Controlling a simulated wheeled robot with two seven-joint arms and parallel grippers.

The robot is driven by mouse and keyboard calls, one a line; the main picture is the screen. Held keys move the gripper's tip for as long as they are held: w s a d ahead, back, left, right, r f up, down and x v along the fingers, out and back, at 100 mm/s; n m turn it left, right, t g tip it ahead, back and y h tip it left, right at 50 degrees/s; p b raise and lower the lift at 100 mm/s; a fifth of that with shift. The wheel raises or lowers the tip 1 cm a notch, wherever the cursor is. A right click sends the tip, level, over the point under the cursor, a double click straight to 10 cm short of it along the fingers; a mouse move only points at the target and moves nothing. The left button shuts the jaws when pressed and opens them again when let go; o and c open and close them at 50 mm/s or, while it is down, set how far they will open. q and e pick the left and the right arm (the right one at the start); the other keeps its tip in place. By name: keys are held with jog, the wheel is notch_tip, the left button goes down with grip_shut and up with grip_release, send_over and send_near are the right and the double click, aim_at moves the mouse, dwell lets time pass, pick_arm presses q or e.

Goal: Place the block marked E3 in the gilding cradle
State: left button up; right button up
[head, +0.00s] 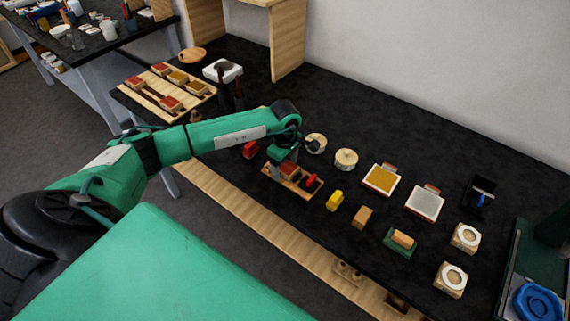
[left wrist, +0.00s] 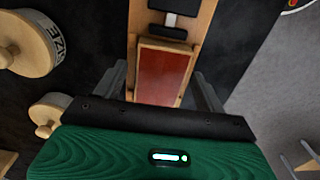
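My left gripper (head: 284,160) is low over a narrow wooden holder (head: 299,190) near the table's front edge. In the left wrist view the gripper (left wrist: 162,85) is open, with a finger on either side of a red-topped block (left wrist: 162,75). This block lies in the wooden holder (left wrist: 203,25), which also has dark pads and a light piece. I see gaps beside the fingers but cannot tell their height against the block. No E3 marking is readable, and I cannot tell whether this holder is the gilding cradle. My right gripper is not in view.
A wooden rack (head: 150,80) of red and yellowish blocks stands left. Round wooden pieces (head: 346,159) stand behind the holder. A yellow block (head: 335,200), a tan block (head: 362,217) and a green-based piece (head: 401,242) lie to the right. The table's back is mostly clear.

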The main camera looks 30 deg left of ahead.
aim_at(285, 166)
pick_arm(q)
jog(key=shift+r, duration=0.1)
jog(key=shift+r, duration=0.15)
notch_tip(285, 166, up, 12)
jog(key=b, duration=0.3)
jog(key=shift+b, duration=0.4)
